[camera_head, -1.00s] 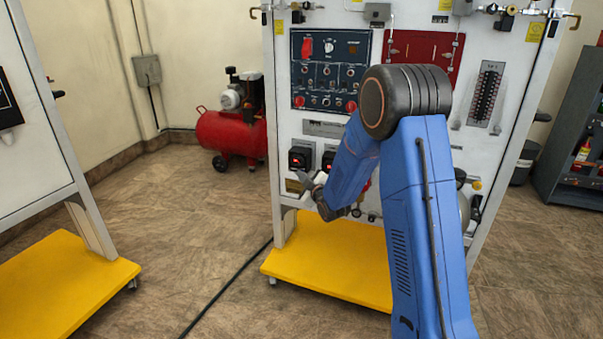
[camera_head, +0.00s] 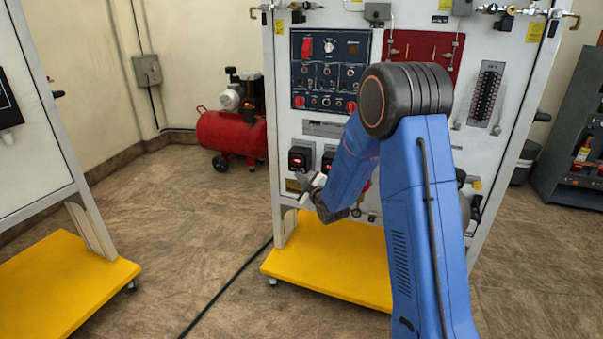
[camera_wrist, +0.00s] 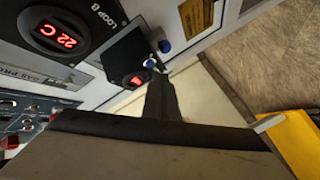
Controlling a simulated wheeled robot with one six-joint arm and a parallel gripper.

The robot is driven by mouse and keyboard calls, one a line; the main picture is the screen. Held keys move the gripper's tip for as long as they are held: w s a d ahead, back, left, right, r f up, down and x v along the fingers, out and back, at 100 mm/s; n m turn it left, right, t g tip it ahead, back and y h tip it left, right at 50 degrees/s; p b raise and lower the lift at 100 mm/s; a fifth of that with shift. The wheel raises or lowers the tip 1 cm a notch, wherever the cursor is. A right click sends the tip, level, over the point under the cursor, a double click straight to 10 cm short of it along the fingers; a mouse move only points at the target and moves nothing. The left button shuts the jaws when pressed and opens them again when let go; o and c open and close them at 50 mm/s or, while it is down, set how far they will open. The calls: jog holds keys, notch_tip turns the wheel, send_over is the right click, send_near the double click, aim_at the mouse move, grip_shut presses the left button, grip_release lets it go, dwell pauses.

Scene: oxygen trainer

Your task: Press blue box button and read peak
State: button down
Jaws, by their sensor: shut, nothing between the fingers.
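The wrist view shows a dark box (camera_wrist: 128,58) with a small lit red readout (camera_wrist: 135,80), too tilted and small to read. Two blue buttons show by its end: one (camera_wrist: 165,46) and another (camera_wrist: 150,63). My gripper (camera_wrist: 158,72) is shut and empty, its tip right at the lower blue button; I cannot tell whether it touches. In the head view my gripper (camera_head: 307,181) is at the panel's lower left, just below the left of two black boxes (camera_head: 300,158). The right black box (camera_head: 329,159) is partly hidden by my arm.
A round display marked LOOP B (camera_wrist: 55,36) reads 22 C in the wrist view. A yellow base (camera_head: 330,262) supports the panel. A red compressor (camera_head: 228,133) stands behind left, and a cable (camera_head: 225,290) crosses the floor. Floor between the two stands is otherwise clear.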

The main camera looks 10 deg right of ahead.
dwell(0.3)
jog(key=shift+s+a, duration=0.75)
jog(key=shift+s, duration=0.3)
jog(key=shift+s+a, duration=0.7)
jog(key=shift+s, duration=0.3)
jog(key=s+d+r+m+g+h, duration=0.1)
jog(key=s+d+r+m+g, duration=0.15)
jog(key=s, duration=0.45)
jog(key=s+d+r+m+g+h, duration=0.1)
jog(key=s+r+m, duration=0.1)
jog(key=s+r, duration=0.35)
jog(key=s+d+r+m+g+h, duration=0.1)
jog(key=s+d+r+m+g, duration=0.1)
jog(key=s, duration=0.6)
jog(key=s+d+f+m+g, duration=0.1)
jog(key=s+m+g, duration=0.4)
jog(key=s, duration=2.8)
jog(key=shift+s+d+g, duration=0.3)
jog(key=shift+s+g, duration=0.05)
jog(key=shift+g, duration=0.5)
